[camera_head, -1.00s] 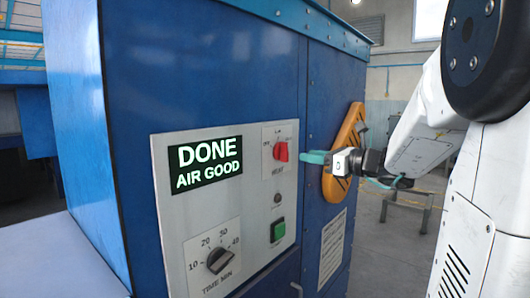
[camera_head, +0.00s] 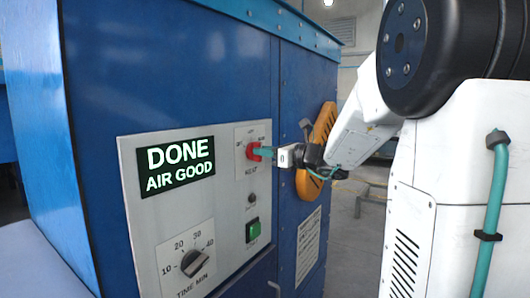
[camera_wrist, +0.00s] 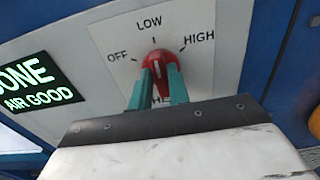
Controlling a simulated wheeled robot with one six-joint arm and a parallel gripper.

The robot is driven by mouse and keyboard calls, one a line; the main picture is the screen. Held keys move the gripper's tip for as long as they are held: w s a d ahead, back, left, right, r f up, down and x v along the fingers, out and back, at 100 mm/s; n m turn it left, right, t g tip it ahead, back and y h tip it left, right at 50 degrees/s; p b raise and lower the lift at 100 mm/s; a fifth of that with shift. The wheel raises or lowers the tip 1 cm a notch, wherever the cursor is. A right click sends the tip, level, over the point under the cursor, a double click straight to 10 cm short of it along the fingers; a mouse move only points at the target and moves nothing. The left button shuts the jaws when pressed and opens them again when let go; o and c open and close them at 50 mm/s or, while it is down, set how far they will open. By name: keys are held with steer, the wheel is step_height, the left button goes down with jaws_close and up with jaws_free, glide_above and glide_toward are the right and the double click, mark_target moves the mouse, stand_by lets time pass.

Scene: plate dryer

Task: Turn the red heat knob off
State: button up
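The red heat knob (camera_head: 253,150) sits at the upper right of the grey control panel. In the wrist view, the knob (camera_wrist: 158,60) has OFF at its left, LOW above and HIGH at its right. Its upper end points up, roughly toward LOW. My gripper (camera_wrist: 159,72) has its two teal fingers at the knob, one on each side of its lower part. The gap between them is narrow. Whether they press on the knob is not clear. In the head view, my gripper (camera_head: 263,152) reaches the knob from the right.
The panel's display (camera_head: 181,167) reads DONE, AIR GOOD. Below are a black time knob (camera_head: 194,263) and a green button (camera_head: 252,230). An orange handle (camera_head: 304,184) stands out from the blue cabinet (camera_head: 170,70) beside my wrist. Floor space is open at right.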

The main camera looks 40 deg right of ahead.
jaws_close()
steer(key=shift+n, duration=0.4)
steer(key=n, duration=1.1)
steer(key=shift+s+a+f, duration=0.1)
steer(key=shift+a+f, duration=0.1)
steer(key=shift+a, duration=0.05)
steer(key=o, duration=0.6)
jaws_free()
steer(key=shift+c, duration=0.2)
